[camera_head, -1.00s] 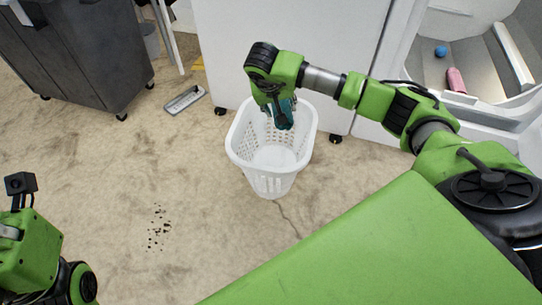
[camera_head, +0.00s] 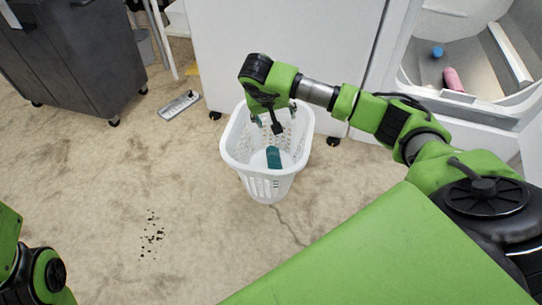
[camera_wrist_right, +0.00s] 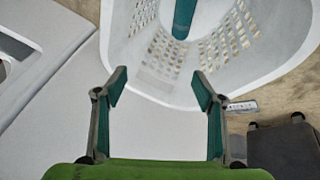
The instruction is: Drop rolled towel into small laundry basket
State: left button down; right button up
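The white laundry basket (camera_head: 268,191) stands upright on the floor in the head view, and its near rim fills the top of the right wrist view (camera_wrist_right: 165,95). A teal rolled towel (camera_head: 273,157) is inside the basket; it also shows in the right wrist view (camera_wrist_right: 184,17). My right gripper (camera_head: 272,121) is over the back part of the basket. Its fingers are spread apart with nothing between them in the right wrist view (camera_wrist_right: 160,90). Of my left arm, only green and black links show at the lower left; its gripper is out of the picture.
A white appliance (camera_head: 285,50) stands behind the basket. An open drum at the upper right holds a blue ball (camera_head: 437,52) and a pink roll (camera_head: 453,79). A dark cart (camera_head: 85,60) and a grey device (camera_head: 179,104) are at the left.

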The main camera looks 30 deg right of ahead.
jog(key=v, duration=1.2)
